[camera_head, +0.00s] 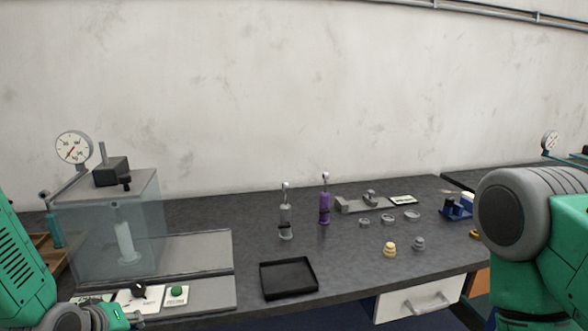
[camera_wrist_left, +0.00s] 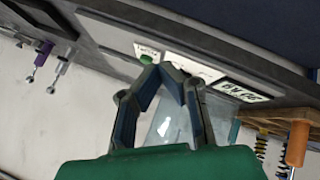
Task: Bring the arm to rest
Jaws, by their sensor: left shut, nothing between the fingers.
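My left gripper (camera_wrist_left: 172,70) is shut and empty in the left wrist view, its two dark fingers meeting at the tips. Behind the fingers are the transparent test chamber (camera_wrist_left: 172,125) and a row of labelled panels. In the head view, green parts of my left arm come in at the lower left, in front of the chamber (camera_head: 92,225); the fingertips cannot be made out there. My right arm (camera_head: 555,240) fills the right edge of the head view, with its gripper outside the picture.
A panel with a black knob (camera_head: 138,289) and green button (camera_head: 177,291) lies before the chamber. A black tray (camera_head: 289,279), a grey damper (camera_head: 285,220), a purple damper (camera_head: 324,208) and small rings (camera_head: 388,218) stand on the table. Bare tabletop surrounds the tray.

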